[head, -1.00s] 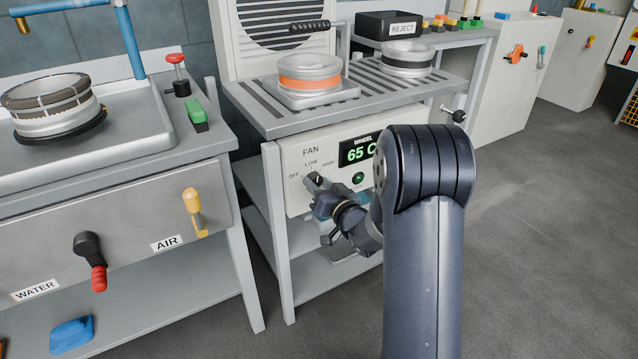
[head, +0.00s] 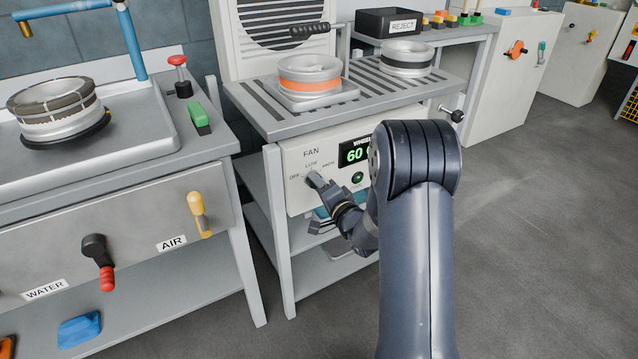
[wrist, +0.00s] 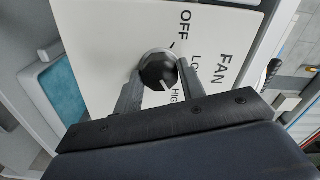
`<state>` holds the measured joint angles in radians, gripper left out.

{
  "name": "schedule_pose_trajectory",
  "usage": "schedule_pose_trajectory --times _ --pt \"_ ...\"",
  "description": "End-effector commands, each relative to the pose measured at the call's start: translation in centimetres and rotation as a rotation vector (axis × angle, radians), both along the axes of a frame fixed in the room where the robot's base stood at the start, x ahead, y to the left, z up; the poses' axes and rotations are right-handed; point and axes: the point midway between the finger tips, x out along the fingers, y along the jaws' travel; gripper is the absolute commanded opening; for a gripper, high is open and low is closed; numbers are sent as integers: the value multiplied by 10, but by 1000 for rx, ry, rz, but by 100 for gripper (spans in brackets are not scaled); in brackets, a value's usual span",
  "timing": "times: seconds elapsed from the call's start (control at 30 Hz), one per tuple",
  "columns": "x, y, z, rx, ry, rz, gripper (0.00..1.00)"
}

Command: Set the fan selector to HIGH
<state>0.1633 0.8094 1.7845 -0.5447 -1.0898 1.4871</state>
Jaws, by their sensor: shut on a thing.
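The fan selector is a round black knob (wrist: 156,72) on the white FAN panel (head: 297,202), with OFF, LOW and HIGH printed around it. My gripper (head: 319,184) reaches the panel from the lower right and is shut on the knob. In the wrist view one finger lies on each side of the knob. The white mark on the knob's face points towards the HIGH label (wrist: 176,99). In the head view my gripper mostly hides the knob.
A green-lit display (head: 354,153) reads about 60, partly hidden by my arm. A green button (head: 358,178) sits below it. An orange-banded wheel (head: 309,73) stands on the slatted top above. WATER (head: 98,250) and AIR (head: 197,205) levers are on the left.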

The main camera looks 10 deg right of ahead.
Motion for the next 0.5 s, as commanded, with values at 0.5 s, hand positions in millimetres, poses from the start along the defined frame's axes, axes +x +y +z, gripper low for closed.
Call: schedule_pose_trajectory --times 0.5 --pt "0 0 0 126 41 0 15"
